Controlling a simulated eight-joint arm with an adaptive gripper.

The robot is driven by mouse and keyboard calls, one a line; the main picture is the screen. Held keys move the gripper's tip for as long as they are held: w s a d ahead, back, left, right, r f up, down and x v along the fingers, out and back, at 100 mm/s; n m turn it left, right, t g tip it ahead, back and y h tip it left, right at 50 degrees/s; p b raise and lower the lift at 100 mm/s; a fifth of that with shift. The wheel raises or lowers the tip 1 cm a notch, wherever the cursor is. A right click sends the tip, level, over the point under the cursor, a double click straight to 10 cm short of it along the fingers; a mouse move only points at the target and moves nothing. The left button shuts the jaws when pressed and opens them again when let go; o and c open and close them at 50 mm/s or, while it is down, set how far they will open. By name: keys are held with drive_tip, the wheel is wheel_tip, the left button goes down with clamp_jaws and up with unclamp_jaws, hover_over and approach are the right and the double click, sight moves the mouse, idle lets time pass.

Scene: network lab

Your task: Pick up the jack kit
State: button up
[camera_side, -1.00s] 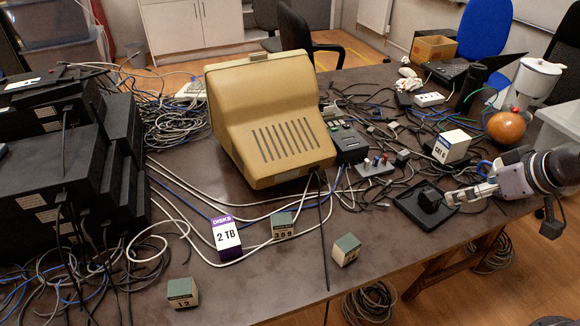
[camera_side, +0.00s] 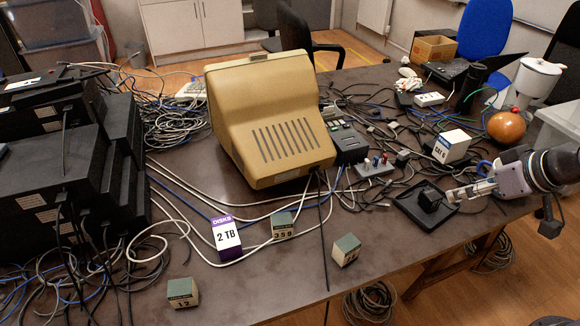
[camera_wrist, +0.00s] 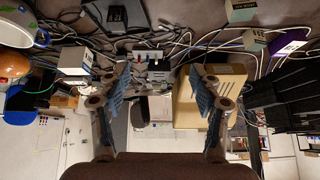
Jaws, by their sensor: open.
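Several small beige boxes with green tops stand on the table in the side view: one marked 12 (camera_side: 183,293), one marked 359 (camera_side: 282,226), and one turned at an angle (camera_side: 346,250). Their small print is too small to read, so I cannot tell which is the jack kit. One such box (camera_wrist: 241,11) also shows at the top of the wrist view. My gripper (camera_side: 457,195) is at the right, just right of a black block on a black tray. In the wrist view its two fingers (camera_wrist: 160,92) are wide apart with nothing held between them.
A white CAT 6 box (camera_side: 452,146) stands behind my gripper. The black tray (camera_side: 405,207) is at its left. A purple and white disks box (camera_side: 227,238) and a beige monitor (camera_side: 265,120) stand mid-table. Loose cables cover much of the table. The front edge is mostly clear.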

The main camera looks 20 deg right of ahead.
drive_tip(key=m+g+h, duration=0.4)
drive_tip(key=m+g, duration=0.2)
drive_tip(key=m, duration=0.9)
hover_over(348, 243)
drive_tip(key=s+a, duration=0.1)
drive_tip(key=a, duration=0.3)
wheel_tip(348, 243, down, 11)
drive_tip(key=x, duration=0.4)
drive_tip(key=shift+d+f, duration=0.15)
drive_tip(key=shift+f, duration=0.2)
drive_tip(key=shift+d+x, duration=0.15)
drive_tip(key=shift+x, duration=1.2)
drive_tip(key=shift+d+x, duration=0.1)
drive_tip(key=shift+x, duration=1.2)
drive_tip(key=shift+w+r, duration=0.1)
drive_tip(key=shift+w, duration=0.05)
drive_tip(key=c, duration=1.3)
